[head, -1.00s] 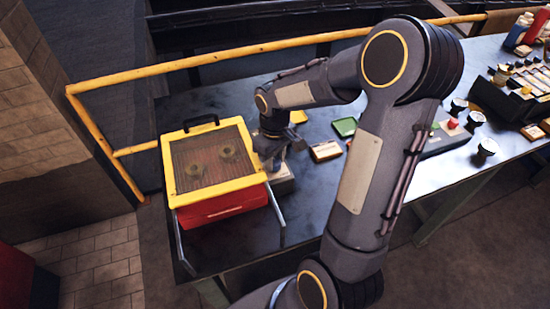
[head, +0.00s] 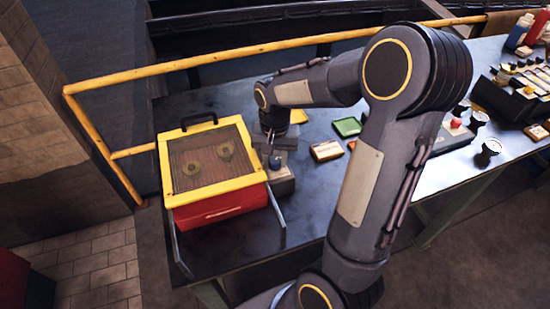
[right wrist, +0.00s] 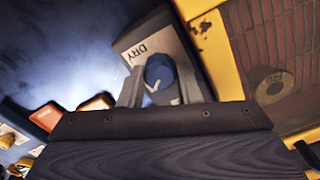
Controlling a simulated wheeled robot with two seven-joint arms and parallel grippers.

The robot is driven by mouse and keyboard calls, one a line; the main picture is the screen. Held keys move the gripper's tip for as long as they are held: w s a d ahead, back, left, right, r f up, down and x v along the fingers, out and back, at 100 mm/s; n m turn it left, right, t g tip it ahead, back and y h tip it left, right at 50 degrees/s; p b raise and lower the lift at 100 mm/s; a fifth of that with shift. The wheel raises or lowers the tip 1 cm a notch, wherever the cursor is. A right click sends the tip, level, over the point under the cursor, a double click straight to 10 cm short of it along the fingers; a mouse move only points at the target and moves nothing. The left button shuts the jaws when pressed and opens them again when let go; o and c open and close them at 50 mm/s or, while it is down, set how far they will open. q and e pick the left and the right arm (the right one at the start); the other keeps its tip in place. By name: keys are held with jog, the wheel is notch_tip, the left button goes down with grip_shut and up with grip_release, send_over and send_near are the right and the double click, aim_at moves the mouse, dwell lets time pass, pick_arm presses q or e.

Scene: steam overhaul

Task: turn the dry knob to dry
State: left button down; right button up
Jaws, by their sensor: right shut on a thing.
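The dry knob (right wrist: 159,72) is a dark blue round knob with a white pointer line. It sits on a grey control box (head: 281,186) beside the red and yellow cabinet. A plate on the box reads DRY (right wrist: 139,52). In the right wrist view the pointer line lies at the knob's lower left, and the DRY lettering is at the knob's upper left. My right gripper (head: 274,158) is shut on the knob, with one grey finger on each side of it. My left gripper is not in view.
The red cabinet (head: 222,207) with a yellow-framed mesh lid (head: 208,160) stands just left of the box. Two round parts show under the mesh. A green tray (head: 347,127) and small labelled trays lie to the right. A yellow rail (head: 250,50) runs behind the bench.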

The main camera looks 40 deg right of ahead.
aim_at(275, 160)
jog(key=m, duration=0.3)
jog(key=shift+r+m, duration=0.1)
jog(key=shift+m, duration=2.1)
jog(key=o, duration=0.7)
notch_tip(275, 160, up, 8)
jog(key=shift+f, duration=0.1)
